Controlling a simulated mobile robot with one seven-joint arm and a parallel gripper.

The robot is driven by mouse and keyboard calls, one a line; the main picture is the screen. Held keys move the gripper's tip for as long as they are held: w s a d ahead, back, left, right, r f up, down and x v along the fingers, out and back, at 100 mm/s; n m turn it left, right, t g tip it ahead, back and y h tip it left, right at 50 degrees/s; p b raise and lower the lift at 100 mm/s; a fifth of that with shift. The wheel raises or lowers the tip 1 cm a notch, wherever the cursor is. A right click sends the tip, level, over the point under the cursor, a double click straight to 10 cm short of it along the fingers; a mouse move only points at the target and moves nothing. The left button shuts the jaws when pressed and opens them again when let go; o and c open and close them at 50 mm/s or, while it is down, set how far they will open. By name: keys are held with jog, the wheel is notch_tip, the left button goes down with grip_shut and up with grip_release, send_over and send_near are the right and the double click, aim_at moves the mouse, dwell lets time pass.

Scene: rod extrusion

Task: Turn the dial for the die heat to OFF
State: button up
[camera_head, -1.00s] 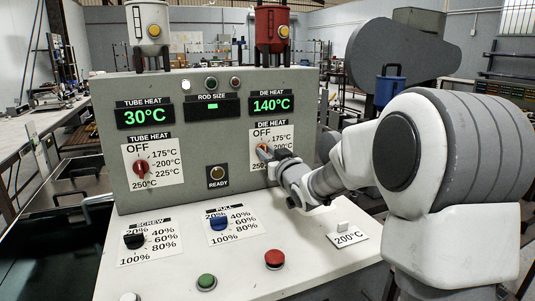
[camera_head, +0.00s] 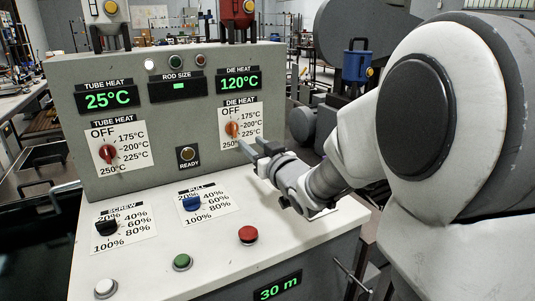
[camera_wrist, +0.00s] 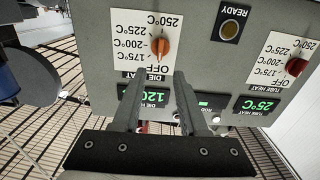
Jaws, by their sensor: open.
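The die heat dial (camera_head: 232,130) is an orange knob on a white scale at the panel's right, with OFF at the top left. Its grip stands near upright; I cannot tell for sure which mark it points to. The die heat display (camera_head: 239,81) reads 120°C. My gripper (camera_head: 252,152) is open and empty, just below and right of the dial, apart from it. In the wrist view, upside down, the dial (camera_wrist: 160,46) lies beyond the gap between the two spread fingers (camera_wrist: 156,78).
The tube heat dial (camera_head: 107,153) is at the panel's left, under a 25°C display (camera_head: 109,96). The white desk below holds the screw dial (camera_head: 106,224), pull dial (camera_head: 191,203), and red (camera_head: 248,235), green (camera_head: 182,262) and white (camera_head: 105,288) buttons.

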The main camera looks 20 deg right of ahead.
jog(key=s+d, duration=0.1)
jog(key=s, duration=0.6)
jog(key=shift+d+p, duration=0.2)
jog(key=shift+p, duration=0.2)
